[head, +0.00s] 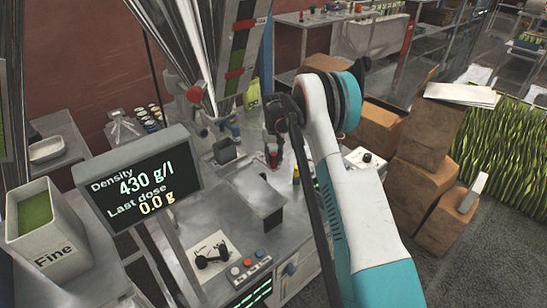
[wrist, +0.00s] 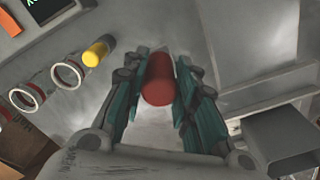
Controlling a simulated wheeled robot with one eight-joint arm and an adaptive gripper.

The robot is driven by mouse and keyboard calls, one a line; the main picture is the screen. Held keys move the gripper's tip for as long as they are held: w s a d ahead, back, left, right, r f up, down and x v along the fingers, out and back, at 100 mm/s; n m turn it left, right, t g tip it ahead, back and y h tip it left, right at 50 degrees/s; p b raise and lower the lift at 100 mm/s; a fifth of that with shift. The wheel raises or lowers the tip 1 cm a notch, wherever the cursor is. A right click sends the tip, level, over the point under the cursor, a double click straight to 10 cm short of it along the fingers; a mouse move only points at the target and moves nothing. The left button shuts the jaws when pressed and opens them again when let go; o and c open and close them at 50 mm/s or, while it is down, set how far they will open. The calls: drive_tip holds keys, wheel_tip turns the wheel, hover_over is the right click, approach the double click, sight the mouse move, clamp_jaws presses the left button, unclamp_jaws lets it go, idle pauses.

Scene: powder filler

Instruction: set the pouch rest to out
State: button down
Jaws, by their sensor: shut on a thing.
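My gripper (head: 273,145) reaches down over the metal worktop of the filler. In the wrist view its two dark green fingers (wrist: 158,95) are closed around a red cylindrical knob (wrist: 159,80), one finger on each side. The knob's red also shows below the gripper in the head view (head: 273,160). A grey box-shaped piece (head: 260,200), which may be the pouch rest, stands on the worktop in front of the gripper. How the knob joins the rest is hidden.
A yellow-topped peg (wrist: 97,52) and ring-shaped fittings (wrist: 70,72) stand beside the knob. The density display (head: 135,183) and a "Fine" container (head: 50,250) are at left. Cardboard boxes (head: 425,165) stand at right.

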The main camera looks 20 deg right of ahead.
drive_tip(key=s+d, duration=0.3)
drive_tip(key=s, duration=0.7)
drive_tip(key=s+d+b, duration=0.1)
drive_tip(key=s+d, duration=0.2)
drive_tip(key=s, duration=0.8)
drive_tip(key=shift+s+d, duration=0.15)
drive_tip(key=shift+d, duration=0.1)
drive_tip(key=c, duration=1.3)
unclamp_jaws()
drive_tip(key=shift+s+d, duration=0.1)
drive_tip(key=shift+s, duration=0.05)
drive_tip(key=shift+r, duration=0.15)
wheel_tip(320, 180, up, 12)
drive_tip(key=shift+f, duration=0.15)
